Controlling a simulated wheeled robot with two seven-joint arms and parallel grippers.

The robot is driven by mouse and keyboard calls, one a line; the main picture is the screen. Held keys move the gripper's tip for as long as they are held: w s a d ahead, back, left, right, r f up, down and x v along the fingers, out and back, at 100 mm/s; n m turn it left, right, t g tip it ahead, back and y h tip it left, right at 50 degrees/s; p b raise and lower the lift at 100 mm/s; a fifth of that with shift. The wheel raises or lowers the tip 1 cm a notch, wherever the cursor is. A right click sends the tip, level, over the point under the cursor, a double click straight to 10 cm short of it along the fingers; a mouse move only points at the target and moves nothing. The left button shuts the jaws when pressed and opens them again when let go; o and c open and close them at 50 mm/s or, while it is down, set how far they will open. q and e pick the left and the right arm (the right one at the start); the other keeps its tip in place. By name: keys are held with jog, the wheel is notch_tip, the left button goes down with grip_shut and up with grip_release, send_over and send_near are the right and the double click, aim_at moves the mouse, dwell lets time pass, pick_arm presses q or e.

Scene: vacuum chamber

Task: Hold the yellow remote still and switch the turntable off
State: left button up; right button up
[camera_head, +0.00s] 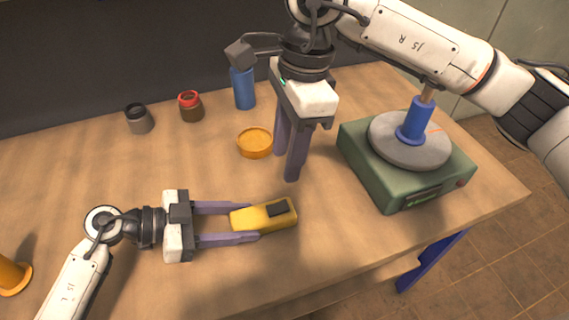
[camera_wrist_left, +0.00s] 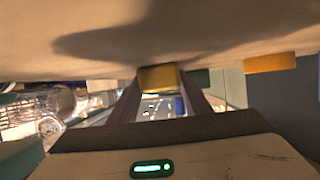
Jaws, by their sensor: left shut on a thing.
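The yellow remote (camera_head: 279,221), with a dark button patch on top, lies on the bench near its front edge. My left gripper (camera_head: 246,223) is shut on its near end, a finger along each side. The remote also shows between the fingers in the left wrist view (camera_wrist_left: 158,78). The turntable (camera_head: 366,166) is a green box with a grey round plate, a dark front panel and a small red spot at its front right corner. My right gripper (camera_head: 287,168) points down over the bench between remote and turntable, apart from both; its finger gap is unclear.
A blue cylinder (camera_head: 416,119) with a rod stands on the turntable plate. An orange dish (camera_head: 255,143), a blue bottle (camera_head: 243,90), a red-lidded jar (camera_head: 191,108) and a dark-lidded jar (camera_head: 139,119) stand behind. An orange piece (camera_head: 13,275) is at the left. The left bench area is mostly clear.

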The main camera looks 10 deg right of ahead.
dwell(0.3)
pick_arm(q)
jog(key=o, duration=1.3)
jog(key=shift+a, duration=0.1)
